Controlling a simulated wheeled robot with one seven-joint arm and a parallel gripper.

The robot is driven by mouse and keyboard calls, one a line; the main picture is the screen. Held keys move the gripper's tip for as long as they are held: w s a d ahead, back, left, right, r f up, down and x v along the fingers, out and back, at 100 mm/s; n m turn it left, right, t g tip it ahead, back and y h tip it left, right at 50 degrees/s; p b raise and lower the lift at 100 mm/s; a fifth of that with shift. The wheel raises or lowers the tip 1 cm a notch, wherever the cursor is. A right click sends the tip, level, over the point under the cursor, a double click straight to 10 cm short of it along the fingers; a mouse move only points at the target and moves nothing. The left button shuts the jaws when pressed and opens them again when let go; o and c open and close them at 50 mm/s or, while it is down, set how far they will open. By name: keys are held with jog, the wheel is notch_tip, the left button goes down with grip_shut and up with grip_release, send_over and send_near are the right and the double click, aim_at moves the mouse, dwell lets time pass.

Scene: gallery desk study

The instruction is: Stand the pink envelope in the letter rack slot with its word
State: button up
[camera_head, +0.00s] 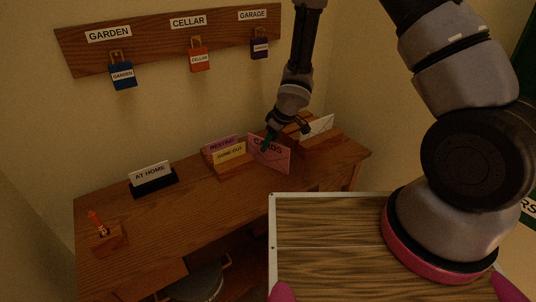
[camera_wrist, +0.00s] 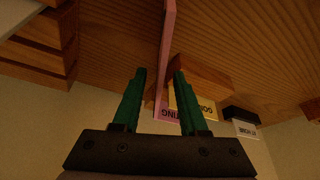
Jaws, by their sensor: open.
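The pink envelope (camera_head: 272,158), marked CARDS, stands upright on the desk in the head view, between the sign holder and the letter rack. My gripper (camera_head: 268,141) is at its upper edge, with green fingers partly in front of the word. In the wrist view the envelope (camera_wrist: 167,45) shows edge-on as a thin pink strip between the two open fingers of my gripper (camera_wrist: 160,74). I cannot tell whether either finger touches it. The wooden letter rack (camera_head: 321,145) stands to the right, with a white envelope (camera_head: 318,127) in it. Its slot words are not readable.
A wooden holder (camera_head: 237,167) with RESTING and GONE OUT cards (camera_head: 230,152) stands close left of the envelope. An AT HOME sign (camera_head: 150,174) and a small wooden block (camera_head: 108,242) with an orange item are farther left. Padlocks hang on the wall board (camera_head: 150,43). The desk front is clear.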

aim_at(268, 153)
jog(key=shift+x, duration=1.25)
grip_shut()
